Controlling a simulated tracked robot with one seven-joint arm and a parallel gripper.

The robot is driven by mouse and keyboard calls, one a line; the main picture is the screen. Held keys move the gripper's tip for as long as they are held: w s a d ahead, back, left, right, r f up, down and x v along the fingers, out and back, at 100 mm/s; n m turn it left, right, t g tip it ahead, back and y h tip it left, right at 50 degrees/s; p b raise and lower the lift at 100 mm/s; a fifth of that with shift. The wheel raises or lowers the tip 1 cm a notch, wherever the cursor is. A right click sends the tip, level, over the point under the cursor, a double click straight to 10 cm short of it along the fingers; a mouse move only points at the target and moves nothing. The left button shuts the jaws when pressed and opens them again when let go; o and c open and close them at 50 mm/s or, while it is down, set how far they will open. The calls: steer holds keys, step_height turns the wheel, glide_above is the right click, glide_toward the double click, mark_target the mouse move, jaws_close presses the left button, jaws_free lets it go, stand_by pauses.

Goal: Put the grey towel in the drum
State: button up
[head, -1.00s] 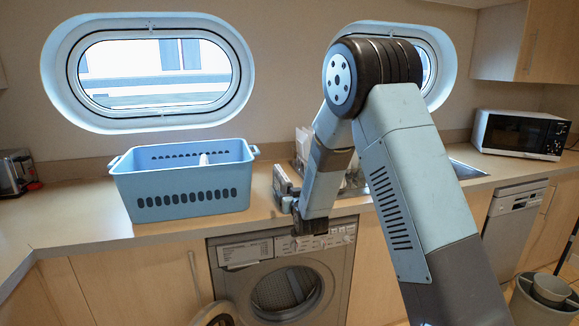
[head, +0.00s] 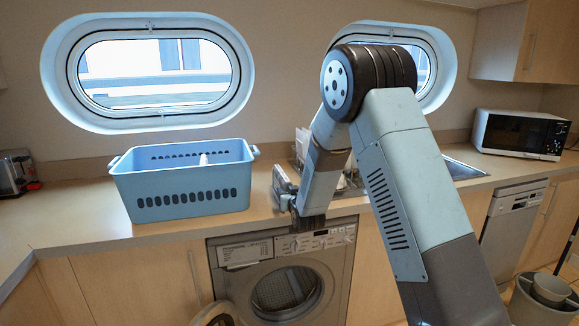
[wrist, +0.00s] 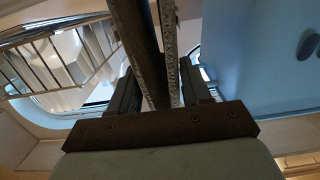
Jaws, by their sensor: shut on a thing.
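My gripper (wrist: 160,70) is shut on a dark, grey-edged thing, seen in the wrist view as narrow folds between the fingers. I take it to be the grey towel (wrist: 171,50); its far end runs out of the picture. The drum (head: 284,291) shows through the machine's round opening, below my gripper. The machine's door (head: 215,315) stands open to the left, partly cut off by the picture's bottom edge.
A blue basket (head: 180,192) with a small white thing in it stands on the counter left of my gripper; it also shows in the wrist view (wrist: 265,60). A wire rack (wrist: 45,65) is close by. A microwave (head: 519,134) is far right.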

mark_target(288, 184)
steer(key=shift+c, duration=2.2)
steer(key=shift+w+r, duration=0.2)
steer(key=shift+r, duration=1.35)
